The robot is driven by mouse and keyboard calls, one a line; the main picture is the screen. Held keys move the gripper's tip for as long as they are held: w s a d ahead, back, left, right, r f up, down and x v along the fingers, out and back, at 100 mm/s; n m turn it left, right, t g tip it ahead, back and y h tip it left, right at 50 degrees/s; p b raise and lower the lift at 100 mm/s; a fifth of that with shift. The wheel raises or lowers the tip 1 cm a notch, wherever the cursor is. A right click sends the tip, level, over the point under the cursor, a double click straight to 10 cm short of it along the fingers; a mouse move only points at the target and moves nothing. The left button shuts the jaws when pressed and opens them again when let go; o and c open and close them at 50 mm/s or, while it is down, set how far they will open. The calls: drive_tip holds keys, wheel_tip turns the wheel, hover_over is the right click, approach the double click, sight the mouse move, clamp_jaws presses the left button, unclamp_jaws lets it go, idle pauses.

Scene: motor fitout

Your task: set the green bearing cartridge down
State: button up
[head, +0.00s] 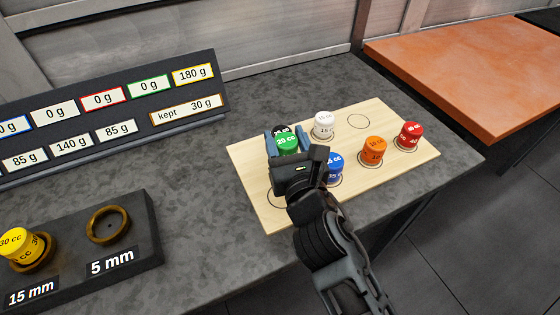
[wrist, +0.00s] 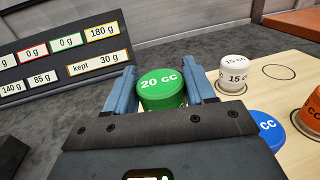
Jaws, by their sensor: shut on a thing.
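The green bearing cartridge (head: 287,143), marked 20 cc, is between the two fingers of my gripper (head: 287,142). In the wrist view the green cartridge (wrist: 162,88) is upright with a finger on each side, and my gripper (wrist: 163,88) is shut on it. It is over the left part of the pale wooden board (head: 252,165). A black cartridge (head: 279,130) shows partly just behind it in the head view. The underside of the green cartridge is hidden, so I cannot tell whether it touches the board.
On the board stand a white cartridge (head: 323,124), a blue one (head: 334,166), an orange one (head: 373,150) and a red one (head: 410,135). An outlined circle (head: 358,121) at the back is empty. A yellow cartridge (head: 18,246) sits in a dark stand (head: 150,225) at left, beside an empty ring (head: 108,226).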

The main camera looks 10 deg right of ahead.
drive_tip(key=shift+w+a+f, duration=0.4)
drive_tip(key=shift+a+f, duration=0.05)
drive_tip(key=shift+a, duration=0.15)
drive_tip(key=shift+f+b, duration=1.25)
drive_tip(key=shift+f, duration=0.65)
drive_tip(key=shift+f, duration=0.15)
drive_tip(key=o, duration=1.4)
drive_tip(key=s, duration=0.4)
drive_tip(key=s+d+b, duration=0.1)
drive_tip(key=s, duration=0.7)
drive_tip(key=shift+d, duration=0.2)
